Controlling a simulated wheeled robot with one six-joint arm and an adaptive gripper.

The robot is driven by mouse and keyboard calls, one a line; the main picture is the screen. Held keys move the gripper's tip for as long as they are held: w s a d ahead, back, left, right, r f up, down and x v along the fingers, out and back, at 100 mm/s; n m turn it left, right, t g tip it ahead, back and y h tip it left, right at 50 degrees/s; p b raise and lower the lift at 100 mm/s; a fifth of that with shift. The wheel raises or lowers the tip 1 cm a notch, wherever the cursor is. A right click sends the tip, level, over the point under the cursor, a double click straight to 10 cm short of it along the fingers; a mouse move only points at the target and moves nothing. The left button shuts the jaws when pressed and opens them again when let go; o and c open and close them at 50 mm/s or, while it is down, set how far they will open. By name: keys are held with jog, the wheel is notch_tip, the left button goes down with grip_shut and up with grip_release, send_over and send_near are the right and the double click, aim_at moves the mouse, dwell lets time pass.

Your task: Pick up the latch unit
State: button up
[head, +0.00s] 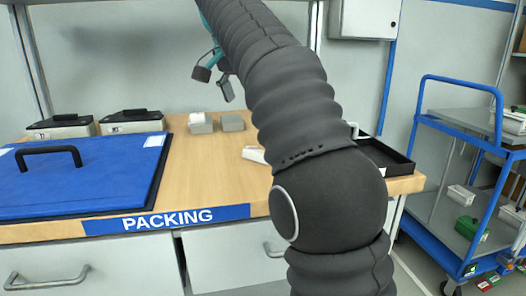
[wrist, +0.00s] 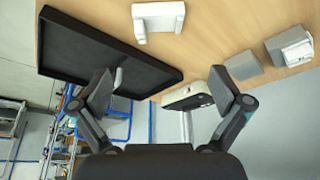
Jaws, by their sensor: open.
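My gripper (wrist: 160,84) is open and empty, its two dark fingers spread wide. In the head view it shows (head: 214,84) above the far part of the bench, partly behind my arm. A white U-shaped part (wrist: 158,20) lies on the wood at the top of the wrist view, apart from the fingers. In the head view a white part (head: 254,155) lies on the bench, partly hidden by my arm. Another white piece (head: 197,117) sits on a grey block (head: 202,127); it also shows in the wrist view (wrist: 298,45). I cannot tell which is the latch unit.
A black tray (head: 386,157) lies at the bench's right end. A second grey block (head: 232,123) stands beside the first. A blue mat with a black handle (head: 48,152) and two lidded boxes (head: 132,122) are at left. A blue trolley (head: 420,130) stands right.

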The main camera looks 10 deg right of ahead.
send_over(257, 152)
notch_tip(257, 152, down, 8)
jog(key=shift+r+b, duration=0.25)
jog(key=shift+b, duration=0.15)
jog(key=shift+b+x, duration=0.6)
jog(key=shift+x, duration=2.05)
jog(key=shift+s+a+f, duration=0.1)
jog(key=shift+s, duration=0.1)
jog(key=c, duration=0.9)
